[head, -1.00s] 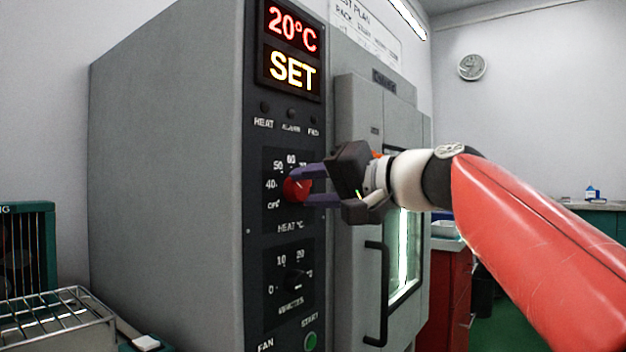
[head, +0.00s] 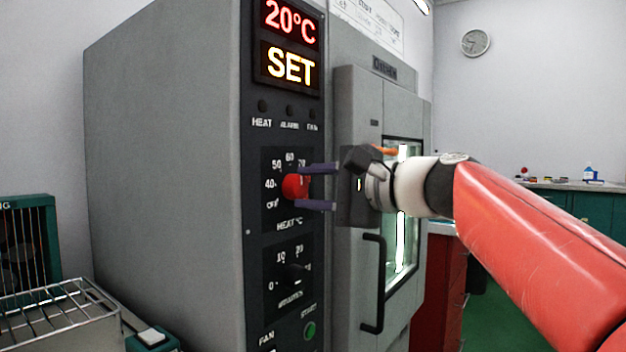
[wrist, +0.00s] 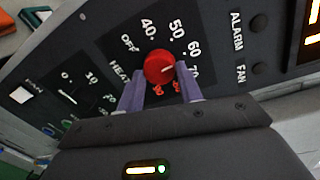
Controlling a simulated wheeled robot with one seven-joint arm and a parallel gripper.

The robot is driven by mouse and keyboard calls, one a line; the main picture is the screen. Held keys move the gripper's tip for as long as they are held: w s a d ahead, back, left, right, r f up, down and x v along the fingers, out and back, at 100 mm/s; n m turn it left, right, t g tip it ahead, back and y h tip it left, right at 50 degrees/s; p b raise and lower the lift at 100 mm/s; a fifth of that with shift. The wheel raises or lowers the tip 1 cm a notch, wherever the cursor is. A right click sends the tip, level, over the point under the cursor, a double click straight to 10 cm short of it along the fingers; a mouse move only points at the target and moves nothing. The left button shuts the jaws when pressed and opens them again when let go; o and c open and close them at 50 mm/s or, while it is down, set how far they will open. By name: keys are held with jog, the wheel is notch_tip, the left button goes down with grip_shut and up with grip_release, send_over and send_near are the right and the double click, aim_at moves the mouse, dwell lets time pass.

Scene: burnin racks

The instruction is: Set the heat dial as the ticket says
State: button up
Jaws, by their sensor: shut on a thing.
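The red heat dial (head: 295,186) sits on the dark control panel (head: 258,225), with OFF, 40, 50, 60 and 70 marked around it. It also shows in the wrist view (wrist: 159,67), where its white mark points right, seemingly between 60 and 70. My gripper (head: 318,186) is shut on the dial, with one purple finger on either side; the fingertips also show in the wrist view (wrist: 160,88). The upper display (head: 291,22) reads 20°C and the lower display (head: 290,66) reads SET. A paper (head: 370,22) headed with a test plan is cut off and too small to read.
Below the heat dial is a black minutes dial (head: 294,271) and a green START button (head: 310,330). A door with a black handle (head: 373,283) stands right of the panel. A wire rack (head: 55,305) is at lower left.

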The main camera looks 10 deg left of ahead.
jog(key=shift+f+m, duration=0.1)
jog(key=shift+m, duration=0.4)
jog(key=o, duration=1)
jog(key=v, duration=0.8)
jog(key=shift+w+b, duration=0.15)
jog(key=shift+b, duration=0.2)
jog(key=shift+f, duration=0.1)
